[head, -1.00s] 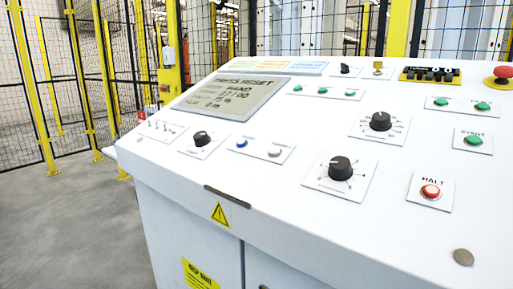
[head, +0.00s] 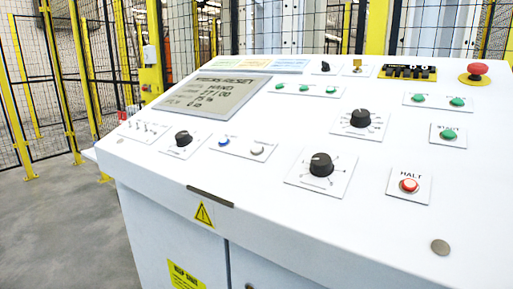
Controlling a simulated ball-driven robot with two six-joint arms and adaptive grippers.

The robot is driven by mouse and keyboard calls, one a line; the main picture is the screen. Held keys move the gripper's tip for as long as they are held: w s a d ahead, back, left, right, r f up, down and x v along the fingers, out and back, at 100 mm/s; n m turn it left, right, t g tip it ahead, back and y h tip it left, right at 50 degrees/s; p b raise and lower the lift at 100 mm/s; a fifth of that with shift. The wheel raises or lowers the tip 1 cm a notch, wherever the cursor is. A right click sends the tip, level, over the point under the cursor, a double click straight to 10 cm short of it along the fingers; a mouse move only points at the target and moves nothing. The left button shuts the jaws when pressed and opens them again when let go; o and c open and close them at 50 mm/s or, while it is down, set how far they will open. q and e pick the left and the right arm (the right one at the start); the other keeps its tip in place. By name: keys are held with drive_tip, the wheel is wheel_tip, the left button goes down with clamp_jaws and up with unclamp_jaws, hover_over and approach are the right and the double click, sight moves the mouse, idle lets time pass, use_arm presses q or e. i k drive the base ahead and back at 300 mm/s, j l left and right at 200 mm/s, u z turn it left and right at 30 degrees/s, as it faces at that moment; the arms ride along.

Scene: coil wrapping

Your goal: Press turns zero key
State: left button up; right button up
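The white sloped control panel (head: 360,225) fills most of the head view. A blue button (head: 223,142) and a pale grey button (head: 257,150) share a small plate at its left middle; their labels are too small to read. A yellow-and-black counter unit with small dark keys (head: 408,73) sits near the back edge. A brass key-like part (head: 358,66) stands left of it. I cannot tell which of these is the turns zero key. The display (head: 214,96) shows several lines of text, one ending in what looks like "/00". Neither gripper is in view.
A red mushroom button (head: 478,69) is at the back right and a red HALT button (head: 409,186) at the right. Black knobs (head: 321,165) and green buttons (head: 448,134) stand up from the panel. Yellow-posted mesh fencing (head: 62,80) is behind; grey floor (head: 60,230) is clear at left.

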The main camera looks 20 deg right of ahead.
sight(258, 149)
drive_tip(key=z, duration=0.3)
drive_tip(key=i+j+z, duration=0.1)
drive_tip(key=j+z, duration=0.4)
drive_tip(key=z, duration=0.2)
drive_tip(key=i+j+z, duration=0.1)
drive_tip(key=j+z, duration=0.35)
drive_tip(key=j, duration=0.5)
drive_tip(key=j+z, duration=0.15)
drive_tip(key=j, duration=0.5)
drive_tip(key=k+j+z, duration=0.1)
drive_tip(key=j, duration=0.5)
